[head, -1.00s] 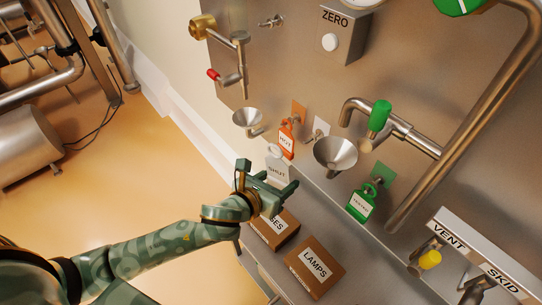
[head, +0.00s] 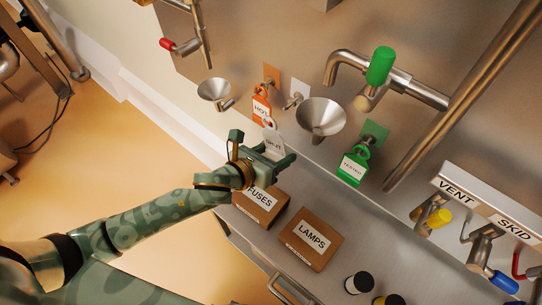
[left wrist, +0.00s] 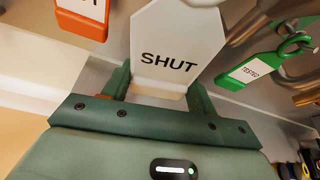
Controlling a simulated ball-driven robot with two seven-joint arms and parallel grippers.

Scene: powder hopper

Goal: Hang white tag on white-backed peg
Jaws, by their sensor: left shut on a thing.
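The white tag (head: 274,141) with the word SHUT is held by my left gripper (head: 265,152). In the left wrist view the tag (left wrist: 177,40) stands up between the two green fingers (left wrist: 158,90), its lower edge in the grip. In the head view its ringed top is just below the orange HOT tag (head: 261,108). The white-backed peg (head: 296,99) is bare and sits up and right of the held tag, apart from it. The orange tag hangs on the orange-backed peg (head: 270,84). My right gripper is not in view.
A steel funnel (head: 322,117) stands close right of the white-backed peg, and a smaller funnel (head: 214,91) is to the left. A green tag (head: 352,168) hangs farther right. FUSES (head: 262,204) and LAMPS (head: 311,239) boxes sit on the shelf below.

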